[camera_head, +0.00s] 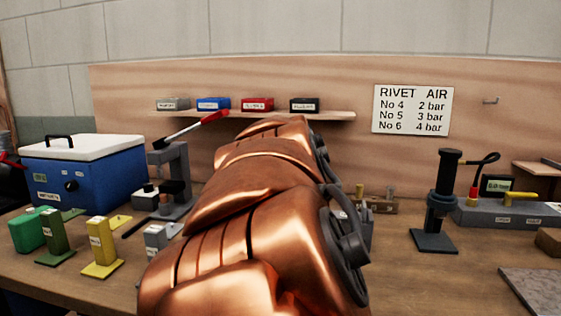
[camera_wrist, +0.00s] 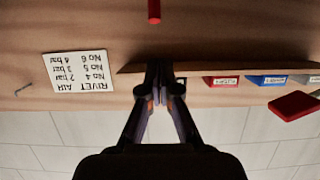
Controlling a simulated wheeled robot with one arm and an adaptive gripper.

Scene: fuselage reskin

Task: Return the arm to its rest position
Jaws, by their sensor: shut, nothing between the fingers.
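My copper arm (camera_head: 245,200) fills the middle of the head view, reaching from the bottom edge toward the back wall. It hides my gripper there. In the wrist view, which is upside down, my gripper (camera_wrist: 158,75) has its fingertips together with nothing between them. The fingertips overlap the end of the wall shelf (camera_wrist: 205,69) in that picture; I cannot tell how far apart they are. No object hangs from the gripper.
The shelf (camera_head: 330,115) carries several small boxes. A red-handled lever press (camera_head: 176,180) stands left of my arm, beside a blue cooler box (camera_head: 95,175). A black stand (camera_head: 436,215) is at right.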

